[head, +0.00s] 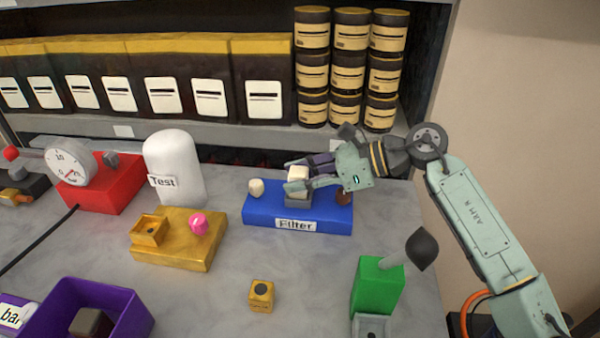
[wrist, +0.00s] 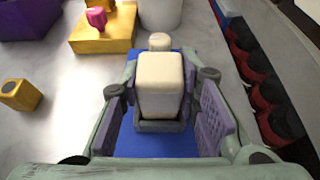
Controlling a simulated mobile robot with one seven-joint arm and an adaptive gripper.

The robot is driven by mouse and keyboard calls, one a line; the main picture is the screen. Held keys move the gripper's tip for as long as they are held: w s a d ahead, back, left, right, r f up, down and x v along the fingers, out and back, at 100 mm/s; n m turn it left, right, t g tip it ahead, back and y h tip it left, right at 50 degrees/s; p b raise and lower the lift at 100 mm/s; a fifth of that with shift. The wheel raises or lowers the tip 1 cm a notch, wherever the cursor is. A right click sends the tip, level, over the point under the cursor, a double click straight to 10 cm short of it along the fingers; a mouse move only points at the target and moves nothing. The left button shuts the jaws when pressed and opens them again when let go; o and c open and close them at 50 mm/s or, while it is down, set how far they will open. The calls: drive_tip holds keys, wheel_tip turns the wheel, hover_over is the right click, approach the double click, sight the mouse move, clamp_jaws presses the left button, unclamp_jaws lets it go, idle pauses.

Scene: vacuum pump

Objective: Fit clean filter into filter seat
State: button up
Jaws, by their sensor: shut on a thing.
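The clean filter, a cream block (wrist: 160,82), is between the pads of my gripper (wrist: 162,115) in the wrist view. In the head view the cream block (head: 298,173) shows at the tips of my gripper (head: 303,178). My gripper is shut on it. The filter seat, a grey square holder (head: 298,200), sits on the blue block labelled "Filter" (head: 297,225). The filter stands upright at the seat (wrist: 160,126), its lower end at the seat's rim. How deep it sits inside is hidden by the seat wall.
A cream knob (head: 256,187) and a brown knob (head: 343,195) flank the seat. A yellow block with a pink knob (head: 178,238), a white "Test" dome (head: 175,168), a small yellow cube (head: 261,295), a green block (head: 377,284) and a purple bin (head: 88,310) stand around it.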

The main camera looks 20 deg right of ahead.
drive_tip(key=shift+f+b, duration=0.15)
drive_tip(key=shift+b, duration=0.2)
drive_tip(key=o, duration=1.2)
drive_tip(key=shift+c, duration=0.2)
drive_tip(key=shift+r+p, duration=0.35)
drive_tip(key=shift+p, duration=0.1)
drive_tip(key=b+v, duration=0.3)
drive_tip(key=v, duration=0.7)
drive_tip(key=shift+s+d+f, duration=0.1)
drive_tip(key=shift+d, duration=0.25)
drive_tip(key=shift+s+d+r+b, duration=0.25)
drive_tip(key=shift+d+r+b, duration=0.1)
drive_tip(key=shift+d, duration=0.15)
